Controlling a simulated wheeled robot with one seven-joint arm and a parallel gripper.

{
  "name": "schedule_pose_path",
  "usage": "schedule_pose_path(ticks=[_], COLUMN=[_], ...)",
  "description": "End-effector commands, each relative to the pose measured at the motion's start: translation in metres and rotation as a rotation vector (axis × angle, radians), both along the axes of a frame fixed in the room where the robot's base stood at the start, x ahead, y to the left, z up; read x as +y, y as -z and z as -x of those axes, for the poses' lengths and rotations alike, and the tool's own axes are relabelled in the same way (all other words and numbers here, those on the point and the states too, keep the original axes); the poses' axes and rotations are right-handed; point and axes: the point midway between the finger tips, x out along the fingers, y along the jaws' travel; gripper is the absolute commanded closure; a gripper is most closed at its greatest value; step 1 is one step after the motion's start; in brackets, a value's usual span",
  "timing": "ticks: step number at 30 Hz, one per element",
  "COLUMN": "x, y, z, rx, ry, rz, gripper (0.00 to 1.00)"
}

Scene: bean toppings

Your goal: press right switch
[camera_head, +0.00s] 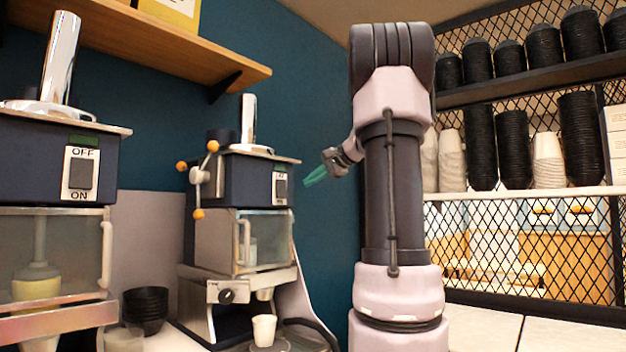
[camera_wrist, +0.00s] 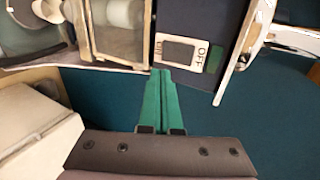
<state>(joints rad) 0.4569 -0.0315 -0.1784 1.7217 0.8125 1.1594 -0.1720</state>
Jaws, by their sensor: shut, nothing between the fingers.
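The right switch (camera_head: 280,187) is a small rocker on a white plate, on the front right of the right machine's dark upper housing (camera_head: 240,180). In the wrist view the same switch (camera_wrist: 180,51) shows its ON and OFF labels turned sideways, with a green patch beside OFF. My gripper (camera_head: 305,183) has green fingers and is just to the right of this switch in the head view. In the wrist view its shut, empty fingertips (camera_wrist: 161,71) appear just below the ON end of the plate. I cannot tell whether they touch it.
Another machine with its own ON/OFF switch (camera_head: 80,174) stands at the left. The right machine has an orange-knobbed handle (camera_head: 200,177) and a white cup (camera_head: 264,330) below. A wooden shelf (camera_head: 150,40) hangs above. Cup racks (camera_head: 525,190) stand at the right.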

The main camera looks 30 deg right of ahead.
Motion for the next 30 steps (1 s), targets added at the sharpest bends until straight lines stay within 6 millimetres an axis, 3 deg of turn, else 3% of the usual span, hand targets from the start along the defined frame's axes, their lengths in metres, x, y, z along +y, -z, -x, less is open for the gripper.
schedule_pose_path(ticks=[8, 15, 30], x=[0.019, 0.03, 0.033], y=[0.026, 0.03, 0.031], z=[-0.052, -0.082, -0.09], rx=[0.003, 0.001, 0.0], ry=[-0.002, -0.001, 0.0], rz=[-0.001, 0.0, 0.0], gripper=[1.0, 1.0, 1.0])
